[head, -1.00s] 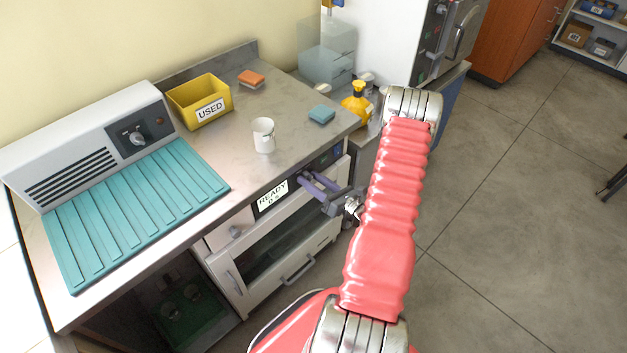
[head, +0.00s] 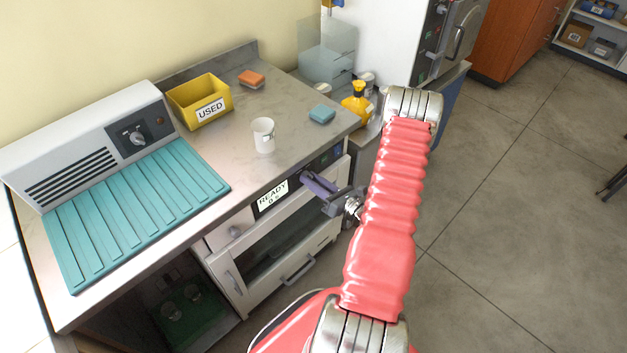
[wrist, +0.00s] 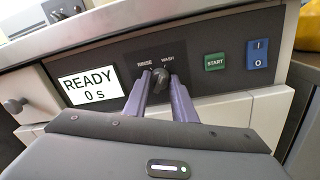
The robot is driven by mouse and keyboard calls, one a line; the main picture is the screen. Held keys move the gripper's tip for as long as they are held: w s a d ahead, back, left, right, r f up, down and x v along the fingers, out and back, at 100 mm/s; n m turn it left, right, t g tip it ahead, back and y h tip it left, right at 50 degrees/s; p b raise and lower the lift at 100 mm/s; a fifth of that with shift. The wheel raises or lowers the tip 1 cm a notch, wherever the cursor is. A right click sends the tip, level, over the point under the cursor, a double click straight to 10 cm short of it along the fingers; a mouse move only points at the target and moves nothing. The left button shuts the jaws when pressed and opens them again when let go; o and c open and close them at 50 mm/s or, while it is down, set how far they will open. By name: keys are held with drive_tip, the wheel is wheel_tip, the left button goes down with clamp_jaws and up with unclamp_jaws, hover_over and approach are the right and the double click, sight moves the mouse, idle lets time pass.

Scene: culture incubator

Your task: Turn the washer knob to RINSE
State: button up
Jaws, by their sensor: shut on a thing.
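The washer knob (wrist: 160,79) is a small dark grey knob on the black panel of the washer (wrist: 205,62), below two small white labels. I cannot tell exactly which label the knob points to. In the head view my gripper (head: 308,180) reaches the panel from the right, and the fingers hide the knob.
The display (wrist: 91,86) reads READY 0 s. Right of the knob are a green START button (wrist: 214,61) and a blue I/O switch (wrist: 257,54).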

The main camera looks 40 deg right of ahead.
drive_tip(key=n, duration=1.3)
drive_tip(key=shift+a+g+h, duration=0.15)
drive_tip(key=shift+g+h, duration=0.15)
drive_tip(key=shift+n, duration=0.3)
drive_tip(key=o, duration=1)
drive_tip(key=shift+o, duration=0.2)
drive_tip(key=shift+s, duration=0.1)
drive_tip(key=s, duration=1.3)
drive_tip(key=shift+s+d+r, duration=0.25)
drive_tip(key=shift+d+r, duration=0.1)
drive_tip(key=shift+r, duration=0.05)
